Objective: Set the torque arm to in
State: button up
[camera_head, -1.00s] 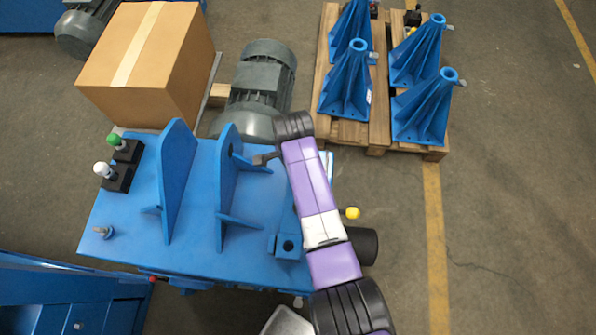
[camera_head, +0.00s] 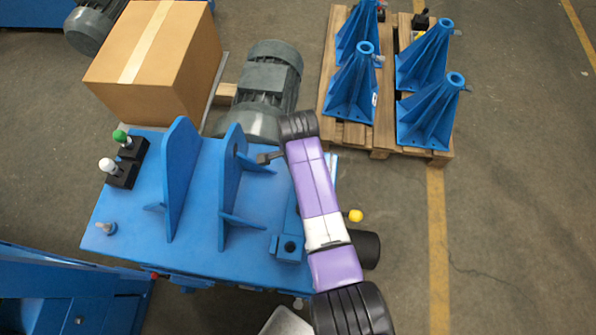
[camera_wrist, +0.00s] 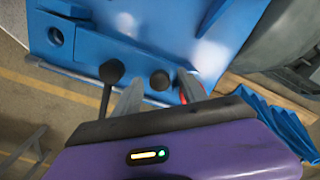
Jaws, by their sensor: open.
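A dark ball on a thin rod (camera_wrist: 111,72) stands just left of the left finger. I cannot tell for certain which part is the torque arm. A blue block with a hole (camera_head: 289,247) lies on the bench's right side, partly hidden by my arm; a similar holed block (camera_wrist: 58,35) shows in the wrist view.
The blue bench (camera_head: 130,235) carries two upright plates (camera_head: 181,175) and, at its left, levers with green (camera_head: 119,136) and white (camera_head: 107,165) knobs. A cardboard box (camera_head: 150,75) and grey motor (camera_head: 266,85) stand behind. Pallets with blue stands (camera_head: 352,85) are at back right. Right floor is clear.

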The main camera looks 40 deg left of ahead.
notch_tip(320, 180, up, 7)
jog(key=shift+r, duration=0.15)
dwell(0.7)
